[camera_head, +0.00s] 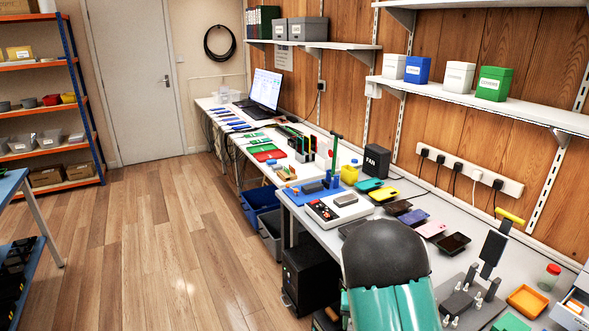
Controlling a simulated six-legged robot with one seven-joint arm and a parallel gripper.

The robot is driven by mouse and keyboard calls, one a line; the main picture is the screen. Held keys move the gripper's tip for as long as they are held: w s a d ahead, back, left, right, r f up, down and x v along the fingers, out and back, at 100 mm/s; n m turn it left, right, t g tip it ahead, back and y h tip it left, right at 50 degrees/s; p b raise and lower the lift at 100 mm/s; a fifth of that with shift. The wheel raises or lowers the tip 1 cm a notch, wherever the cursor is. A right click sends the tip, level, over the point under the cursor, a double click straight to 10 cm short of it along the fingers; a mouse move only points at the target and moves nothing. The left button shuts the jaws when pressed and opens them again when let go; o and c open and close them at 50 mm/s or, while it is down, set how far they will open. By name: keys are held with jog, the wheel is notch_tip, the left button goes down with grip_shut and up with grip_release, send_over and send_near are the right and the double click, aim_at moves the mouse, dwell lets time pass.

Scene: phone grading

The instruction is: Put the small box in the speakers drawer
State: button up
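Several small lidded boxes stand in a row on the white wall shelf at the upper right: a white box (393,66), a blue box (417,69), a second white box (458,77) and a green box (494,83). Their labels are too small to read, and I cannot tell whether one of them is the task's small box. A white drawer unit (572,311) is cut off at the lower right corner; I cannot tell whether it holds the speakers drawer. My black and teal arm part rises from the bottom edge and hides some of the bench; my gripper is not in view.
Several phones, such as a pink phone (431,229), lie on the long white bench. A black stand (492,252), an orange tray (527,300) and a red-lidded jar (549,276) stand at its right end. The wooden floor (150,245) at left is clear.

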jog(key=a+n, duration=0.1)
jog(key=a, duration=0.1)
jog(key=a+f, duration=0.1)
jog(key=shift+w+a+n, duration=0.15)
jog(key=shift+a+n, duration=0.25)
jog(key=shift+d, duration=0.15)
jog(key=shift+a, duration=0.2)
